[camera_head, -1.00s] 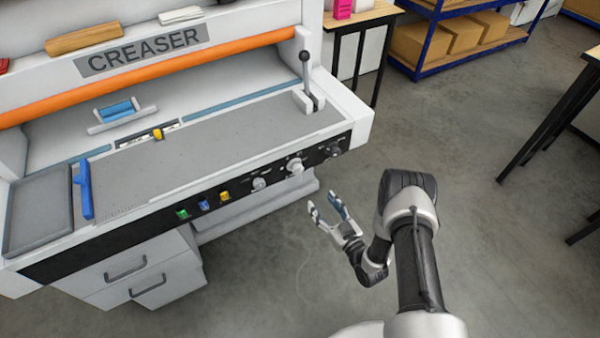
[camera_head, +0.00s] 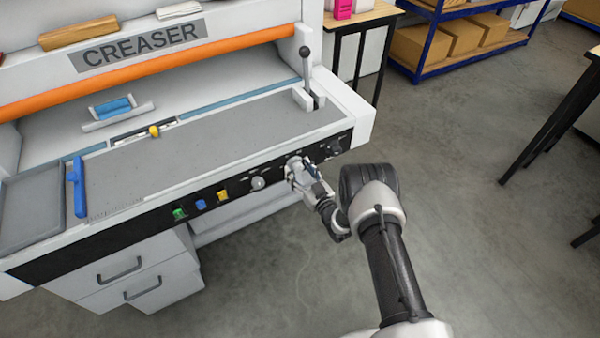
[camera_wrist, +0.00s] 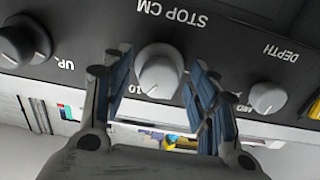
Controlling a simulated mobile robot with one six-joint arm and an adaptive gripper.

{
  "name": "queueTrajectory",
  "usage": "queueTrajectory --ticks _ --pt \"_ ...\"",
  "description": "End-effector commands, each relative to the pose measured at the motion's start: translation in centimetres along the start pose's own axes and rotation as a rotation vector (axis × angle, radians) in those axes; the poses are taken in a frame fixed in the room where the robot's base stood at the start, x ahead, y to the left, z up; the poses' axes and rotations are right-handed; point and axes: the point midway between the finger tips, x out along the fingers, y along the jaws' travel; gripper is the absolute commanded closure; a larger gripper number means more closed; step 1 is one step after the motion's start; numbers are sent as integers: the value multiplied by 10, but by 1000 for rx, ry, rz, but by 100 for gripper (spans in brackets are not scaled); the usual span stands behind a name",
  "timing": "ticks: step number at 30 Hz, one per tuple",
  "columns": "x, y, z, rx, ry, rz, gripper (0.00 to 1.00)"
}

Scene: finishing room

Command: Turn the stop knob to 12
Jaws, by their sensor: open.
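The stop knob (camera_wrist: 160,73) is a light grey round knob on the black panel, under the label STOP CM, which reads upside down in the wrist view. A printed 10 shows beside it; its other scale marks are mostly hidden. My gripper (camera_head: 301,174) is open, with its blue-padded fingers on either side of the stop knob in the wrist view. I cannot tell whether either pad touches it. In the head view my gripper covers most of the knob.
The grey DEPTH knob (camera_wrist: 267,98) and a black knob (camera_wrist: 22,42) flank the stop knob. Green, blue and yellow buttons (camera_head: 201,204) are further left on the panel. A lever (camera_head: 306,68) stands above on the creaser (camera_head: 200,150). Open floor (camera_head: 450,170) is at right.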

Motion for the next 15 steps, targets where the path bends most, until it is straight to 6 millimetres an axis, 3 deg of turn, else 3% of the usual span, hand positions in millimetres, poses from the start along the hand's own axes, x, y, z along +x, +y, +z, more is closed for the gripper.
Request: queueTrajectory --ticks 5,15 --pt "0 0 0 0 0 0 46" --pt "0 0 0 0 0 0 68"
